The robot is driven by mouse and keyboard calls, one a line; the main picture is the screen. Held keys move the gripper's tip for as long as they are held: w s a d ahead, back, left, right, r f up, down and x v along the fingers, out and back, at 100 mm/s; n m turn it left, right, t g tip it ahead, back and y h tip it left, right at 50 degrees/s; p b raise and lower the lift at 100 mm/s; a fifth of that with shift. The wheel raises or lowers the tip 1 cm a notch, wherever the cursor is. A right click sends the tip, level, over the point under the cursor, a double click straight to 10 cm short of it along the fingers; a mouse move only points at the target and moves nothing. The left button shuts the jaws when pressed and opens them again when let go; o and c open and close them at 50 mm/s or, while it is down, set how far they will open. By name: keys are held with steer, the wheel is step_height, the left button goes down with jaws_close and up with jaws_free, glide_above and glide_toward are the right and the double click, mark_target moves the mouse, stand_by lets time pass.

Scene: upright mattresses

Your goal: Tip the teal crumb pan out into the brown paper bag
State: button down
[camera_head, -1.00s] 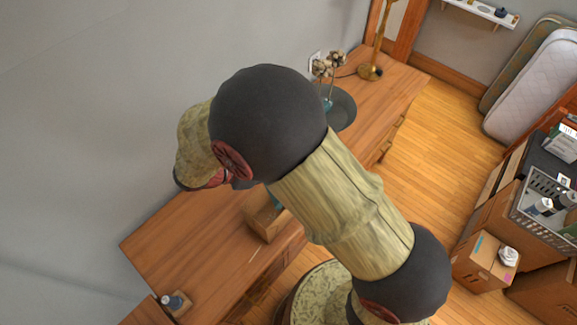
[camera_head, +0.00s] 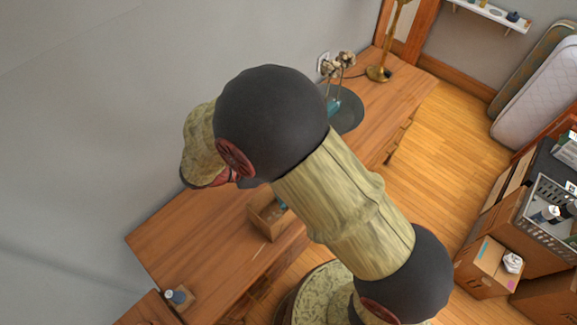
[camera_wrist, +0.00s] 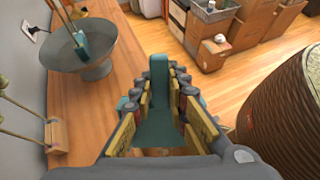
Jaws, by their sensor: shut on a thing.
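The teal crumb pan (camera_wrist: 157,125) shows between my gripper's fingers (camera_wrist: 158,100) in the wrist view, with a narrow upright part rising past the fingertips. My gripper is shut on it. In the head view my own arm hides the gripper. The brown paper bag (camera_head: 262,220) stands on the wooden desk, partly covered by my arm. A bit of teal (camera_head: 282,205) shows at the bag's right side, next to my arm. I cannot tell whether the pan is tipped, or see any crumbs.
A dark grey dish (camera_head: 347,112) with a teal thing in it stands farther along the desk (camera_head: 195,240), near a brass lamp (camera_head: 378,72). A small bottle (camera_head: 176,297) is at the near left. Cardboard boxes (camera_head: 485,265) and a grey basket (camera_head: 545,220) stand right, beyond open floor.

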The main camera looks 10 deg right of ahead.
stand_by(0.3)
steer(key=w+d+f+g+y+p, duration=0.1)
steer(key=d+f+y+p, duration=0.2)
steer(key=d+y, duration=0.2)
steer(key=shift+d+f+p, duration=0.25)
steer(key=shift+p, duration=0.1)
stand_by(0.3)
steer(key=shift+r, duration=0.15)
step_height(320, 180, up, 5)
steer(key=p, duration=0.4)
stand_by(0.3)
